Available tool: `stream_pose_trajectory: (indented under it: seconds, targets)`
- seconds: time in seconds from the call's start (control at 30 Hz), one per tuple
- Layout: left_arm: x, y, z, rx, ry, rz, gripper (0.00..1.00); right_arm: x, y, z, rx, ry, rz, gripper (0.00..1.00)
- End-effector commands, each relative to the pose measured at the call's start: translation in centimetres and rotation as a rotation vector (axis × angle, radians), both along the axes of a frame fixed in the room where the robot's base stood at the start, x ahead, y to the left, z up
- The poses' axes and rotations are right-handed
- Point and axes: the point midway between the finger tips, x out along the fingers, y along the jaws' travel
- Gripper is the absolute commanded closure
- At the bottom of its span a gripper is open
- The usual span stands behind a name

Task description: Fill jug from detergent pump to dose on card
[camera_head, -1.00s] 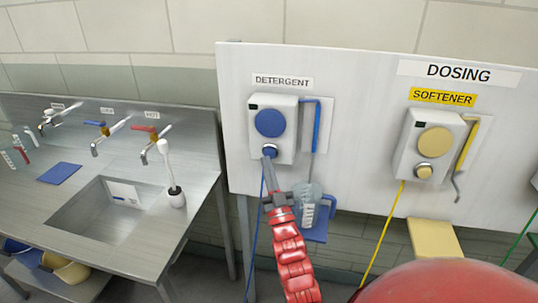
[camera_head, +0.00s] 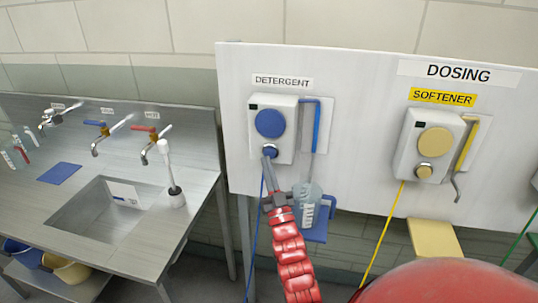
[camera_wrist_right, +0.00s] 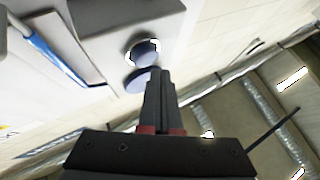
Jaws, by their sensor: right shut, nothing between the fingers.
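The white detergent pump (camera_head: 285,143) hangs on the panel with a large blue disc, a blue button (camera_head: 271,152) below it and a blue spout (camera_head: 316,125) at its right. My right gripper (camera_head: 267,159) is shut and empty, its tips at or just below the button; I cannot tell whether they touch. In the right wrist view the shut fingers (camera_wrist_right: 157,75) end beside a blue disc, near the white-ringed blue part. The clear jug (camera_head: 309,192) with white markings stands under the spout on a blue shelf, partly behind my gripper. Its fill level is unclear. My left gripper is out of view.
The yellow softener pump (camera_head: 431,146) and its shelf (camera_head: 434,238) are at the right. A steel sink (camera_head: 100,212) with several taps, a brush (camera_head: 172,180) and a small white card-like sheet (camera_head: 123,193) is at the left; its text is unreadable.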

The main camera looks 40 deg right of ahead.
Motion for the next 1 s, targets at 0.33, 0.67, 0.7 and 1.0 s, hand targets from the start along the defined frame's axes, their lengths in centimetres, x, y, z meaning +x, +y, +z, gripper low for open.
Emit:
stream_pose_trajectory:
  seconds: [0.33,0.67,0.7,1.0]
  targets:
    - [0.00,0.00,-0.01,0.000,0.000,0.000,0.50,0.01,0.00,-0.01,0.000,0.000,0.000,1.00]
    - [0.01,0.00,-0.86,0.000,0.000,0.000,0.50,0.54,-0.64,0.00,-0.001,-0.002,-0.001,1.00]
    - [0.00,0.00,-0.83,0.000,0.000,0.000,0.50,0.56,-0.67,0.04,-0.001,-0.002,-0.001,1.00]
    - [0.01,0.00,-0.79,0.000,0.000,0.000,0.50,0.56,-0.67,0.03,0.000,0.000,0.000,1.00]
